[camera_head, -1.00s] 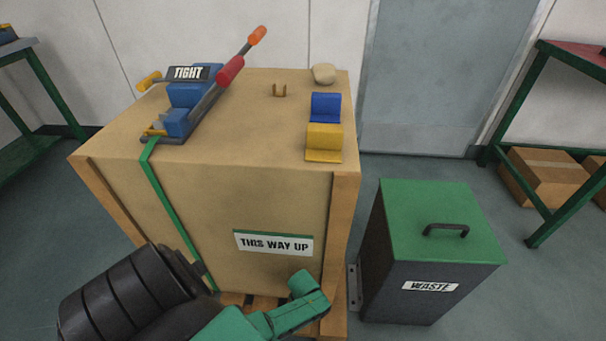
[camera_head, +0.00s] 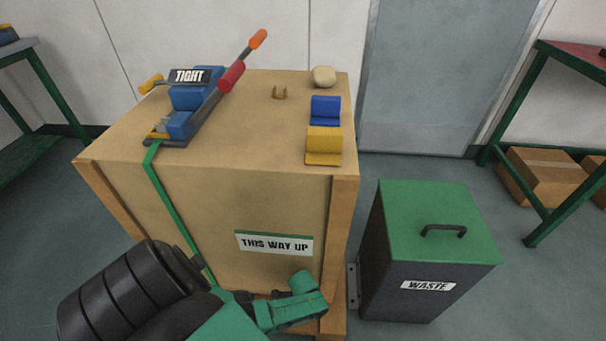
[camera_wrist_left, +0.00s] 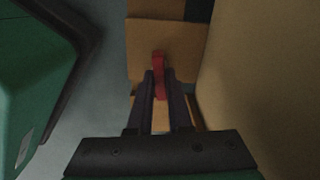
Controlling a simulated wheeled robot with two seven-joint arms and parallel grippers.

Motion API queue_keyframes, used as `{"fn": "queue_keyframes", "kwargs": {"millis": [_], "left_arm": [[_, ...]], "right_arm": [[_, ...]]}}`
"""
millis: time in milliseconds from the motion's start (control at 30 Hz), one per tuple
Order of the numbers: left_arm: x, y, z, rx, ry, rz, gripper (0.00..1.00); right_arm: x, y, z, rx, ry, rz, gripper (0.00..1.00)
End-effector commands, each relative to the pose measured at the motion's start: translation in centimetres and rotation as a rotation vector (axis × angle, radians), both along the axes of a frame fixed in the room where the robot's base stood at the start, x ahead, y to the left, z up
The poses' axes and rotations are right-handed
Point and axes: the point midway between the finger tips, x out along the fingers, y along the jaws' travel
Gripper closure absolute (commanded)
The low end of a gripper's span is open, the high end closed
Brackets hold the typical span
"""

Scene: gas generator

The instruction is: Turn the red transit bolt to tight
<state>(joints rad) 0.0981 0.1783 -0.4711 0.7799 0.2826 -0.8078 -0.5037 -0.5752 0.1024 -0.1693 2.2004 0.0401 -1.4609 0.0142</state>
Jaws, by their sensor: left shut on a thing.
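The red transit bolt (camera_wrist_left: 158,66) shows in the left wrist view as a narrow red bar in front of a brown wooden block. My left gripper (camera_wrist_left: 160,85) is shut on the red bolt, with one dark finger on each side of it. In the head view my left arm reaches down to the lower front of the crate (camera_head: 115,180), and its green wrist (camera_head: 295,303) is near the bottom right corner. The bolt and fingertips are hidden there. My right gripper is not in view.
On the crate top are a blue tensioner with a "TIGHT" label (camera_head: 189,76), a blue bracket (camera_head: 325,110), a yellow bracket (camera_head: 323,146) and a pale rounded lump (camera_head: 324,76). A green-lidded waste bin (camera_head: 440,222) stands close on the right.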

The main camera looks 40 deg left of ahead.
Motion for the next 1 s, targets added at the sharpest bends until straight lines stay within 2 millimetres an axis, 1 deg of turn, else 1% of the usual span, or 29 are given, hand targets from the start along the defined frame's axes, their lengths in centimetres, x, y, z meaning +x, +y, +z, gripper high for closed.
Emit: {"fn": "queue_keyframes", "kwargs": {"millis": [133,333,867,900,933,967,1000], "left_arm": [[0.11,0.04,0.03,0.001,-0.002,-0.082,1.00],[0.11,0.04,0.02,0.000,-0.003,-0.147,1.00],[0.11,-0.01,0.02,0.000,-0.003,-0.171,1.00],[0.11,-0.01,0.02,0.000,-0.003,-0.171,0.67],[0.10,0.00,0.02,0.000,-0.003,-0.171,0.56],[0.09,-0.01,0.02,0.001,-0.002,-0.171,0.53],[0.08,-0.01,0.01,0.000,-0.001,-0.171,0.53]], "right_arm": [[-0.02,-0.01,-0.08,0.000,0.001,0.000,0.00],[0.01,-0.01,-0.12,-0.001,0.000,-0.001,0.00],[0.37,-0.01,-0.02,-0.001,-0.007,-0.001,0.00],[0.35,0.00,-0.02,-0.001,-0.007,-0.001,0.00],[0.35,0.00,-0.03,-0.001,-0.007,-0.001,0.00],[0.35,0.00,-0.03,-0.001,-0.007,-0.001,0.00],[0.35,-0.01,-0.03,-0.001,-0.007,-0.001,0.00]]}}
